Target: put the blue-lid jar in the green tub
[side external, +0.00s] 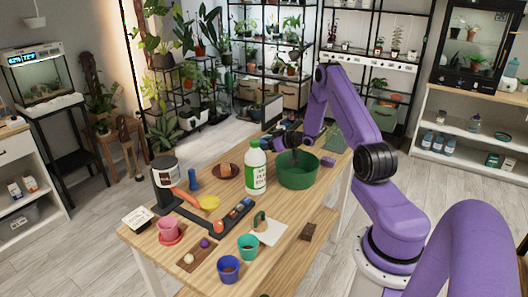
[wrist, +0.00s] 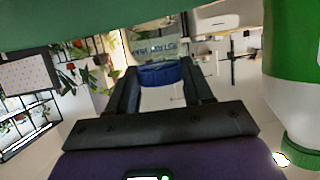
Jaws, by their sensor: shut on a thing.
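The green tub (side external: 298,182) stands on the wooden table, right of a white bottle with a green label (side external: 256,172). My gripper (side external: 283,146) is at the tub's back left in the side view. The wrist view looks upside down; there my gripper (wrist: 164,82) is shut on the blue-lid jar, with its blue lid (wrist: 163,75) between the fingers and its clear labelled body beyond.
The bottle also shows close on the right of the wrist view (wrist: 295,100). Left of it are a brown bowl (side external: 227,171), a dark compartment tray (side external: 232,218) and a yellow scoop (side external: 208,202). Several small pots, including a blue one (side external: 229,269), stand at the front.

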